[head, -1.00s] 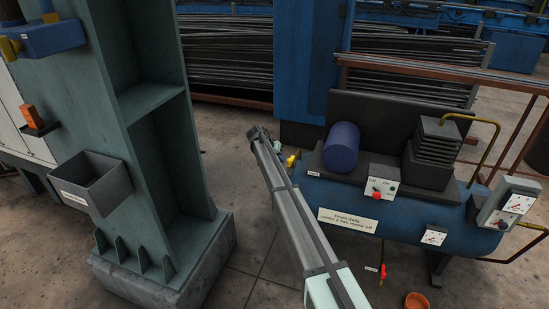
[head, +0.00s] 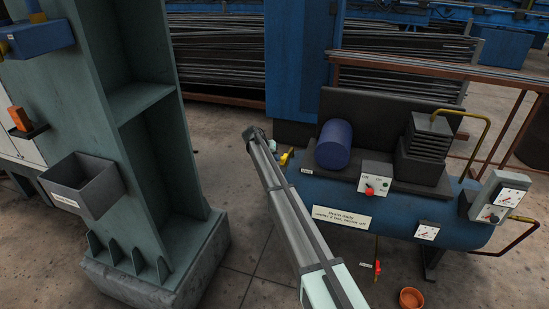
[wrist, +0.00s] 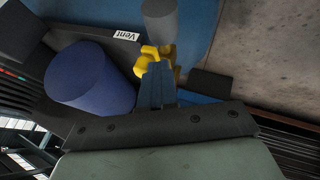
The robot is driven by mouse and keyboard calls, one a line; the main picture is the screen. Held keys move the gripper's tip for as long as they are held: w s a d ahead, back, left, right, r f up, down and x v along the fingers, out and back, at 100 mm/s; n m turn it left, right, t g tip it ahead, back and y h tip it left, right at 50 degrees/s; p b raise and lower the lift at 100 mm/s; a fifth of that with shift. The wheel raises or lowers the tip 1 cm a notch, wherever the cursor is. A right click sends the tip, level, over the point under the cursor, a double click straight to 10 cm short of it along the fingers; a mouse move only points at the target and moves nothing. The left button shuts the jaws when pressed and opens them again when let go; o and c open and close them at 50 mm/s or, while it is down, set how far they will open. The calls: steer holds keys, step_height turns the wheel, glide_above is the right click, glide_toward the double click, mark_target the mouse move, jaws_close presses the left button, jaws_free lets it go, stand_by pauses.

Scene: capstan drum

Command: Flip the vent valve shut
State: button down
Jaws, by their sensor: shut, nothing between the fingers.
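The vent valve (wrist: 168,52) is a yellow piece beside a white "Vent" label (wrist: 126,34) in the wrist view. In the head view the valve (head: 285,157) is a small yellow spot at the left end of the blue compressor tank (head: 395,208). My gripper (wrist: 156,70) is shut and empty, its blue fingers pointing at the valve. The fingertips overlap the yellow piece in the picture; I cannot tell whether they touch it. They hide part of the valve, and its handle position is unclear. In the head view my arm mostly hides the gripper.
A switch box with a red knob (head: 375,183) sits on the compressor. A green steel column (head: 110,120) stands left, with open floor between.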

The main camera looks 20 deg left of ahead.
mark_target(284, 161)
steer(key=shift+s+d, duration=0.1)
steer(key=shift+d, duration=0.05)
steer(key=shift+s+d+n+t+y, duration=0.15)
steer(key=shift+d+n+y, duration=0.1)
steer(key=shift+d+n, duration=0.25)
steer(key=shift+s+d+n+t+y, duration=0.15)
steer(key=shift+d+n+y, duration=0.15)
steer(key=shift+n, duration=0.2)
steer(key=shift+d+n+y, duration=0.55)
steer(key=shift+d+n, duration=0.2)
steer(key=shift+n, duration=0.15)
steer(key=w+d+n+y, duration=0.5)
steer(key=d+n, duration=0.2)
steer(key=n, duration=0.2)
steer(key=shift+w+d+y, duration=0.25)
steer(key=shift+y, duration=0.05)
